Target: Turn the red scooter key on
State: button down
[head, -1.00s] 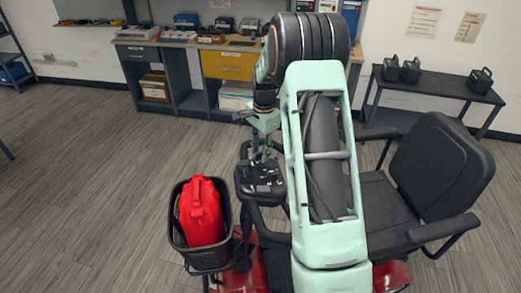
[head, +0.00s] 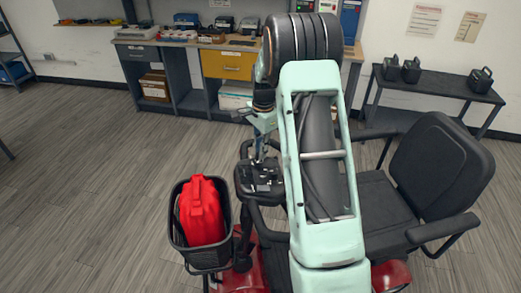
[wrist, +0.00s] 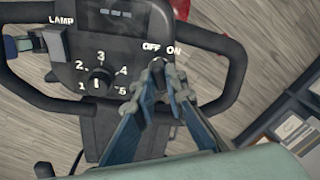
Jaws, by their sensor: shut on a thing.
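The red scooter (head: 250,272) stands in front of me, its black control panel (head: 258,182) left of my arm. In the wrist view the panel (wrist: 115,55) carries a LAMP label, a numbered dial (wrist: 98,81) and OFF and ON labels. My gripper (wrist: 160,78) is shut on the key just below the OFF and ON labels. The fingertips hide most of the key, so I cannot tell which label it points to. In the head view my gripper (head: 260,155) is over the far part of the panel.
The black seat (head: 440,165) is right of my arm. Handlebars (wrist: 228,75) curve around the panel. A workbench (head: 230,45) stands behind. Floor at left is clear.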

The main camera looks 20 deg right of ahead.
jog(key=m+p, duration=0.1)
jog(key=m, duration=0.4)
jog(key=shift+w+r+m+g, duration=0.1)
jog(key=shift+m+g, duration=0.3)
jog(key=m+p, duration=0.1)
jog(key=m, duration=0.3)
jog(key=shift+m+g+p, duration=0.3)
jog(key=shift+m, duration=0.4)
jog(key=c, duration=2)
grip_release()
jog(key=shift+o, duration=0.2)
notch_tip(320, 180, up, 12)
jog(key=shift+w+d, duration=0.35)
